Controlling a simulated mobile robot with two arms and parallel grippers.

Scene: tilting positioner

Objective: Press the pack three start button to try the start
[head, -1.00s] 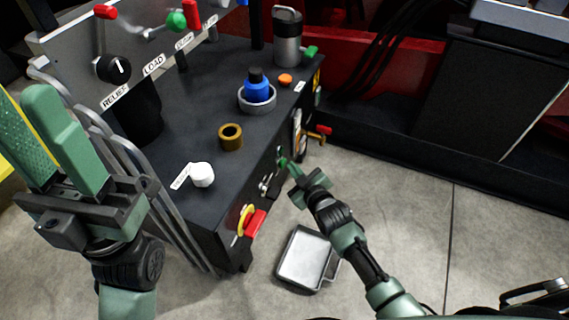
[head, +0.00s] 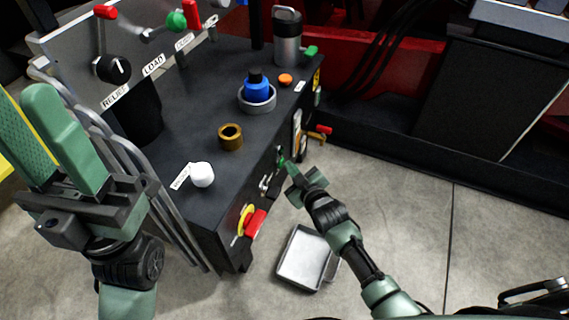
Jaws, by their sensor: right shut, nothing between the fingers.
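My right gripper (head: 290,170) is shut and empty at the console's front face, right of the silver fittings (head: 266,182). A small green spot shows at its fingertips; I cannot tell whether it is the start button or a fingertip, or whether they touch. No label for pack three is readable there. My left gripper (head: 52,135) is open and empty, raised at the left of the head view, with one textured finger pad showing.
The dark console (head: 195,125) carries a white knob (head: 202,174), a brass ring (head: 231,137), a blue knob (head: 257,90) and an orange button (head: 285,80). A yellow-and-red switch (head: 250,220) juts from its front. A metal tray (head: 306,258) lies on the floor.

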